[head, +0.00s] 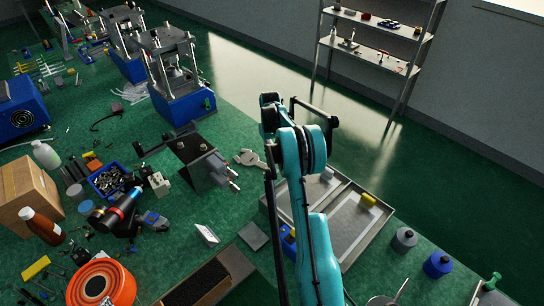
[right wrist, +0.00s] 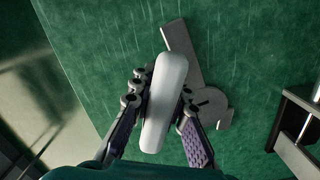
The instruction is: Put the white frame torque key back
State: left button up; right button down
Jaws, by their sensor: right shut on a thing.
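My right gripper (right wrist: 161,112) is shut on a white, rounded, elongated piece (right wrist: 164,100), gripped between its two fingers in the right wrist view. From these frames I cannot tell for certain that this is the white frame torque key. Beyond it, a flat grey metal piece (right wrist: 183,52) with a wider notched end lies on the green bench top, partly covered by the held piece. A similar flat grey piece (head: 250,159) shows in the head view beside my teal arm. In the head view my right gripper's fingers and the held piece are hidden. My left gripper is not in view.
A dark block device with metal rods (head: 206,163) stands left of the flat grey piece; blue-based presses (head: 180,100) are farther back. A grey tray (head: 347,240) with a yellow block (head: 368,199) lies right of my arm. The left bench is cluttered.

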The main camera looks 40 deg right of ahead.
jog(key=shift+r, duration=0.1)
jog(key=c, duration=1.5)
grip_release()
jog(key=shift+o, duration=0.2)
